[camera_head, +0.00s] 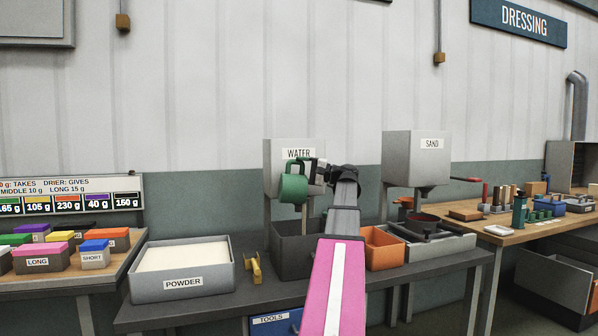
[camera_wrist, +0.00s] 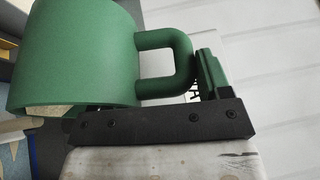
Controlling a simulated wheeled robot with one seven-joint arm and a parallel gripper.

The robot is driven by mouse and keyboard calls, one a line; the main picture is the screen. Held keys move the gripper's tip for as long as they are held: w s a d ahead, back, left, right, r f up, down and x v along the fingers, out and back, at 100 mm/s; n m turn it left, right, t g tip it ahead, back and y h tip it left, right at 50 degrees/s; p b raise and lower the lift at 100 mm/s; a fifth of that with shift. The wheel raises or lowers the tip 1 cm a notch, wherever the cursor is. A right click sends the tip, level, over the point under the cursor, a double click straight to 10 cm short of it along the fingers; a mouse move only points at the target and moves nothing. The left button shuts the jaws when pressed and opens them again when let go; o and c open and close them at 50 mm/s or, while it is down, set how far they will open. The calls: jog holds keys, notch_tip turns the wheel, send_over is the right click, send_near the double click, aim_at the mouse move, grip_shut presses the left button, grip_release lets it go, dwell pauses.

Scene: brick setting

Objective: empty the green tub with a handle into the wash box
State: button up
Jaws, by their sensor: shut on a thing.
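The green tub (camera_head: 293,188) is in the air in front of the tank marked WATER, above an open dark grey box (camera_head: 284,245). That box stands under the tank and may be the wash box; I see no label on it. The tub's handle shows above its body in the head view, so the tub looks tipped. My gripper (camera_head: 316,172) is shut on the handle. In the wrist view the tub (camera_wrist: 75,55) fills the upper left, with its handle (camera_wrist: 165,62) running right to my gripper (camera_wrist: 208,85).
The WATER tank (camera_head: 275,155) is close behind the tub. A POWDER tray (camera_head: 183,284) and a yellow tool (camera_head: 255,268) stand left of the dark box. An orange box (camera_head: 384,250) stands to its right, with the SAND hopper (camera_head: 415,160) farther right.

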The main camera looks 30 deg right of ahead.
jog(key=shift+s+d+r+t+y, duration=0.15)
jog(key=shift+d+r+t+y, duration=0.15)
jog(key=shift+d, duration=0.15)
jog(key=shift+s+d+r+m+t+y, duration=0.25)
jog(key=shift+d+r+m+t, duration=0.2)
jog(key=shift+d, duration=0.2)
jog(key=shift+s+d+r+m+t+y, duration=0.25)
jog(key=shift+d+r+m+t, duration=0.15)
jog(key=shift+d+t, duration=0.2)
jog(key=shift+d+r, duration=0.15)
jog(key=shift+d, duration=0.1)
jog(key=shift+s+d+r+m+t, duration=0.15)
jog(key=shift+d+r+m+t, duration=0.1)
jog(key=shift+t, duration=0.1)
jog(key=shift+a+r+n+g+h, duration=0.1)
jog(key=shift+r+n+g+h, duration=0.75)
jog(key=shift+g, duration=0.45)
jog(key=shift+r+n+g+h, duration=0.7)
jog(key=shift+g+h, duration=0.25)
jog(key=shift+g, duration=0.35)
